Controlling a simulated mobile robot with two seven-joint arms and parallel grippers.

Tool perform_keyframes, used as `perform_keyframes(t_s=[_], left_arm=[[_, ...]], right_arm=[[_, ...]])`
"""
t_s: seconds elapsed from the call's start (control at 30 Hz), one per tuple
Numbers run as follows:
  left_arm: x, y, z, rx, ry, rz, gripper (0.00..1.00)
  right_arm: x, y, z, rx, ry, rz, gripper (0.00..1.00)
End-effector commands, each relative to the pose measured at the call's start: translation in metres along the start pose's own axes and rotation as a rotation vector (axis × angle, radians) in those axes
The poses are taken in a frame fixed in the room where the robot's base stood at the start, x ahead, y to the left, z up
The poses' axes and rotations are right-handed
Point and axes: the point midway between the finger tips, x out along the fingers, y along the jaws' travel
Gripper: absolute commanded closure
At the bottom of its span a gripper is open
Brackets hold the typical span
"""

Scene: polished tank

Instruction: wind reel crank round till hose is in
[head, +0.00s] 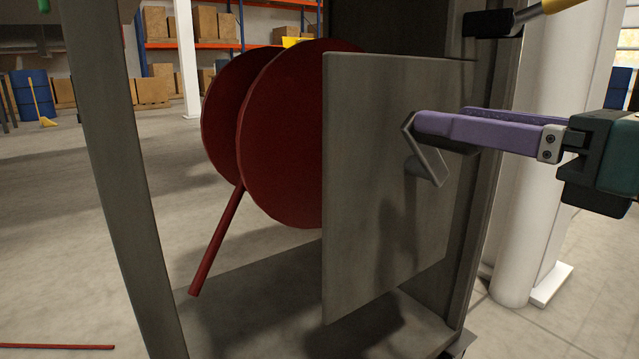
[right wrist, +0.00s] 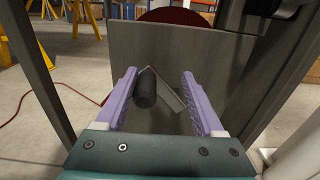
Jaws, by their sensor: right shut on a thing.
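The reel (head: 285,140) has two dark red discs and stands behind a grey upright panel (head: 350,200). A red hose length (head: 216,245) slants down left from it, and a thin red line of hose (head: 57,346) lies on the floor at lower left. The grey bent crank (head: 430,158) is on the panel's near face. Its black handle (right wrist: 145,88) shows between the purple fingers in the right wrist view, nearer the left finger. My right gripper (head: 412,123) is shut on the crank handle; the fingers partly hide it. My left gripper is not in view.
A grey post (head: 115,170) stands at left and a dark cabinet side rises behind the panel. A black fitting (head: 490,23) juts in at top right. A white column (head: 530,200) stands at right. Shelves with boxes (head: 190,22) are far back. Open floor lies left.

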Motion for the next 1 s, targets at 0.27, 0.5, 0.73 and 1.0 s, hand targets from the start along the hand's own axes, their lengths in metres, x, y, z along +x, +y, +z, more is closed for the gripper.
perform_keyframes(t_s=[0.27,0.5,0.73,1.0], left_arm=[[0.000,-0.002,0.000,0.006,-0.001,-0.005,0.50],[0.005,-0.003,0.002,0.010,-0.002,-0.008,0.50],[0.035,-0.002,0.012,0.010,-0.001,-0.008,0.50],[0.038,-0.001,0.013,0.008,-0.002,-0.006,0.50]], right_arm=[[0.000,-0.003,0.001,-0.002,-0.001,-0.008,0.40],[-0.006,-0.003,-0.001,-0.002,-0.003,-0.007,0.40],[-0.040,-0.003,-0.007,-0.004,-0.001,-0.007,0.40],[-0.050,0.000,0.002,0.000,-0.004,-0.001,0.40]])
